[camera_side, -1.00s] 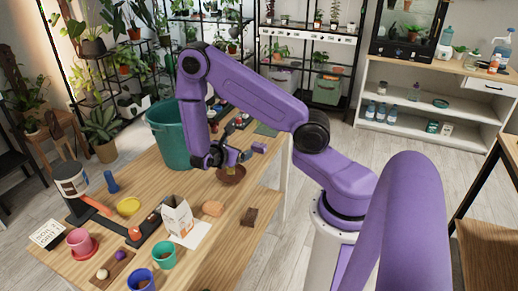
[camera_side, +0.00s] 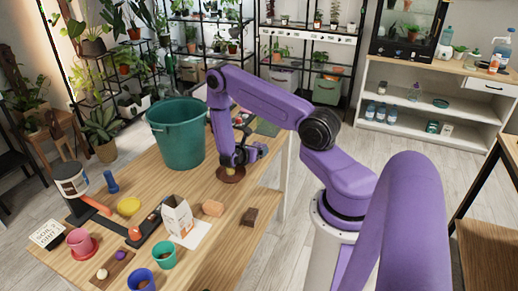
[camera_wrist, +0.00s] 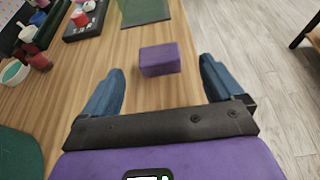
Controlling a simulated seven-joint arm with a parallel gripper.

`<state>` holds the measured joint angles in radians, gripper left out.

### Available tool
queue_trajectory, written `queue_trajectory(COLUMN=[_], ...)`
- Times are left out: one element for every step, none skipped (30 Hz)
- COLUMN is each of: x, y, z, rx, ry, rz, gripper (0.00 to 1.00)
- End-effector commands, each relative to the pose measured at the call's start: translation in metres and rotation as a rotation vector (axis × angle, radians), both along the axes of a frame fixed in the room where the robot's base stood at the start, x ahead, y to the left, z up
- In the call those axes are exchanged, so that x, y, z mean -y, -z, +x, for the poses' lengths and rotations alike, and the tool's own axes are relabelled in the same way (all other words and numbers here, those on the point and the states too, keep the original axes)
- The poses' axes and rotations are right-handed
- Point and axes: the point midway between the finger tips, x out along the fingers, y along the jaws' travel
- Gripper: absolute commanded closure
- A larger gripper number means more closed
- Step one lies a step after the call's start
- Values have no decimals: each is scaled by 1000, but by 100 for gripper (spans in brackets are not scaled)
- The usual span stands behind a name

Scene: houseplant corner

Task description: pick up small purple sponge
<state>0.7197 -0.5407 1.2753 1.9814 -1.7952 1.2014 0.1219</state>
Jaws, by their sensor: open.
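The small purple sponge (camera_wrist: 160,59) lies on the wooden table, a block shape seen ahead of my fingers in the wrist view. My gripper (camera_wrist: 162,72) is open, with one blue finger to each side of the sponge's line and nothing held between them. The fingers look apart from the sponge; how high they are above the table I cannot tell. In the side view my gripper (camera_side: 246,155) hangs over the far right part of the table, and it makes the sponge hard to pick out there.
A large green bin (camera_side: 177,135) stands left of my gripper. A dark green mat (camera_wrist: 143,11) lies beyond the sponge. The table's right edge is close.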

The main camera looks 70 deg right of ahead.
Motion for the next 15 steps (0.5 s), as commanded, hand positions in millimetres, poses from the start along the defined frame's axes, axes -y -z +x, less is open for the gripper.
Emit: queue_trajectory(x=[6,8,10,11,12,14,16,18,23,26,30,36,40,44,48], y=[2,3,4,4,5,6,6,7,9,11,13,15,17,18,21], z=[-1,-1,-1,0,0,0,0,0,0,0,0,1,1,1,1], rx=[-1,-1,-1,0,0,0,1,0,0,0,0,0,1,1,0], ry=[3,3,2,1,0,0,1,2,4,4,3,4,5,4,2], rz=[0,0,0,0,0,0,0,0,0,0,0,0,0,0,1], gripper=[6,6,6,6,6,6,6,6,6,6,6,6,6,6,6])
